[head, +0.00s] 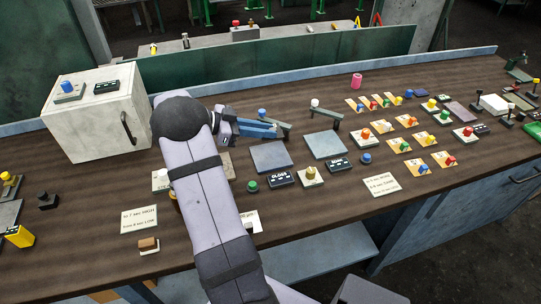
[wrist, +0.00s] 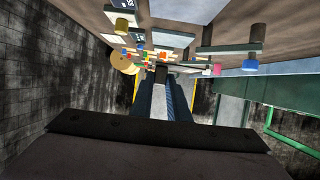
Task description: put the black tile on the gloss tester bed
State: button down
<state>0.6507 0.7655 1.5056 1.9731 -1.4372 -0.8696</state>
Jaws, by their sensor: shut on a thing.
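My gripper (head: 274,131) has blue fingers and is raised over the back left edge of the gloss tester bed, pointing right. The bed is a flat blue-grey plate (head: 270,157) behind a dark box (head: 281,179) that appears to read GLOSS. Nothing lies on the plate. In the wrist view, my gripper (wrist: 162,82) is shut on a small dark piece (wrist: 161,73) between its fingertips, apparently the black tile. Its shape is mostly hidden by the fingers. In the head view I cannot make the tile out.
A similar plate (head: 325,145) lies to the right, behind another labelled box (head: 340,163). A white cabinet (head: 95,115) is at the left. Several coloured-knob blocks crowd the right of the bench.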

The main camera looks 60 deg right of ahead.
aim_at(265, 162)
jog(key=shift+f, duration=0.15)
jog(key=shift+f+p, duration=1.05)
jog(key=shift+f, duration=3.8)
jog(key=shift+f, duration=0.1)
jog(key=c, duration=1.7)
grip_release()
